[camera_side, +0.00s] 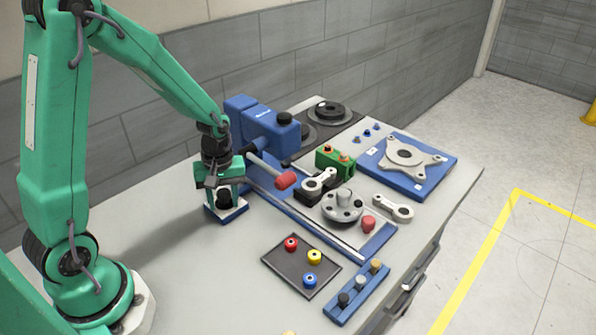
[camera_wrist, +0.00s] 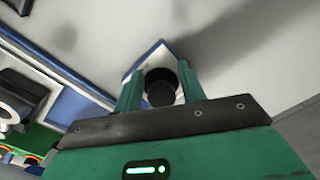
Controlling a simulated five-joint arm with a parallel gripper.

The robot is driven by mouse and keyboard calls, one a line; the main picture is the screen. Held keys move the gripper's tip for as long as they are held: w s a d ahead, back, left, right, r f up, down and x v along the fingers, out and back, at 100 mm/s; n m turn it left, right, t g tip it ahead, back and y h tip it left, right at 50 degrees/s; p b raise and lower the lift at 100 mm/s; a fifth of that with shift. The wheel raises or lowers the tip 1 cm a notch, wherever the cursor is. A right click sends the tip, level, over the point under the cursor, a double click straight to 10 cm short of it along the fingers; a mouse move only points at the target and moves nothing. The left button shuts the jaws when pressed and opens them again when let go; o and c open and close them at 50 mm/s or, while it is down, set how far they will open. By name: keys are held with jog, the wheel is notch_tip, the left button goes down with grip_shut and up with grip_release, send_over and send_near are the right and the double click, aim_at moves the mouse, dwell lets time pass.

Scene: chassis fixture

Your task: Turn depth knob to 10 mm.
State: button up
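A black knob (camera_side: 224,197) sits on a small fixture with a white top and a blue base (camera_side: 228,216), at the left of the bench in the side view. I take it to be the depth knob; no scale or 10 mm mark is readable. My gripper (camera_side: 225,190) points down over it. In the wrist view the black knob (camera_wrist: 160,92) lies between the two green fingers of my gripper (camera_wrist: 158,88), one on each side. The fingers are apart, but I cannot tell whether they touch the knob. Part of the fixture is hidden behind my gripper.
A red-ended handle (camera_side: 286,180) of the blue machine (camera_side: 262,125) reaches out close to the right of my gripper. A dark tray (camera_side: 275,262) with coloured round parts lies in front. The bench is clear left of the fixture.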

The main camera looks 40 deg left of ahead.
aim_at(224, 190)
jog(key=shift+w+a+r+n+t, duration=0.15)
jog(key=shift+w+a+r+t, duration=0.1)
jog(key=shift+w+a, duration=0.3)
jog(key=shift+w+a+r+n+t, duration=0.15)
jog(key=shift+w+a+r, duration=0.1)
jog(key=shift+w+a, duration=0.25)
jog(key=shift+s+m, duration=0.1)
jog(key=shift+m, duration=3.2)
jog(key=shift+s+d+f, duration=0.1)
jog(key=shift+s, duration=0.05)
jog(key=shift+m, duration=1.7)
jog(key=shift+m, duration=0.3)
